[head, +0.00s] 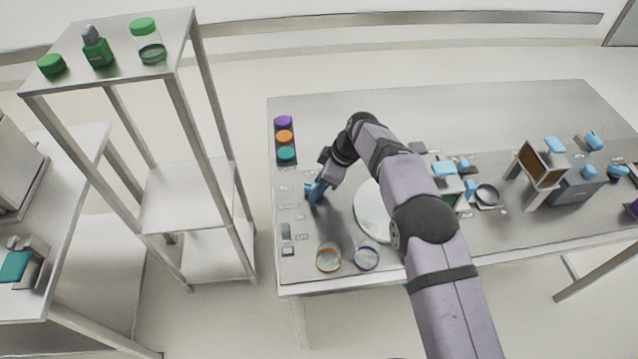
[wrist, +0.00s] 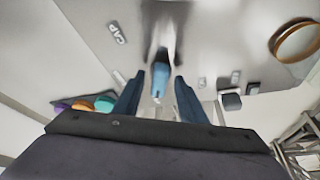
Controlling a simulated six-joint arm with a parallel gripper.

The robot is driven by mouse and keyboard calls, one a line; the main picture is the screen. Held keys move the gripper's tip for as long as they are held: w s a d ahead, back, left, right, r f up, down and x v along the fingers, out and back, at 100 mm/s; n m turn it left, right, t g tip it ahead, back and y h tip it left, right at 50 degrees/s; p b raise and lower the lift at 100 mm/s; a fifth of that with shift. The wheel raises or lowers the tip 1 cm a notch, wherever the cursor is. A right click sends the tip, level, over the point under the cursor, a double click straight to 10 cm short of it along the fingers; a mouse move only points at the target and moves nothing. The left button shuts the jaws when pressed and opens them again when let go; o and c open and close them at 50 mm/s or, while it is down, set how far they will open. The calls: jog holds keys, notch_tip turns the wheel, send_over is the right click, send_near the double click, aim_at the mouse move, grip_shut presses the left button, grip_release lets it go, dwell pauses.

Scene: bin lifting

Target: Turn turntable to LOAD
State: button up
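The turntable (head: 371,212) is a pale round disc on the bench, partly hidden behind my arm in the head view. Its position marking is not readable. My gripper (head: 314,194) points down left of the disc, over the bench's left part. In the wrist view my gripper (wrist: 158,100) has its two dark blue fingers spread apart. A light blue piece (wrist: 161,76) shows between and beyond them, with visible gaps on both sides. I cannot tell what it belongs to, and no grip on it shows.
Purple, orange and teal caps (head: 285,137) sit in a rack at the bench's back left. An orange-rimmed dish (head: 328,258) and a purple-rimmed dish (head: 366,257) lie near the front edge. Blue-handled devices (head: 555,146) stand right. A shelf (head: 187,193) stands left.

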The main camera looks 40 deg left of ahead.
grip_shut()
jog(key=shift+b, duration=0.3)
jog(key=m+b, duration=0.1)
jog(key=m+t+b, duration=0.1)
jog(key=m, duration=0.1)
jog(key=m+b, duration=0.1)
jog(key=shift+s+f+m+t, duration=0.1)
jog(key=shift+s+m+t, duration=0.2)
jog(key=shift+t, duration=0.1)
jog(key=m+t, duration=0.1)
jog(key=m, duration=0.2)
jog(key=shift+s+m, duration=0.15)
jog(key=shift+m, duration=0.15)
jog(key=shift+s+a+m+t+h+b, duration=0.1)
jog(key=shift+m+t+h+b, duration=0.3)
jog(key=shift+m, duration=0.75)
jog(key=shift+a+m+t+b, duration=0.1)
jog(key=shift+m+t, duration=0.5)
jog(key=shift+m, duration=0.55)
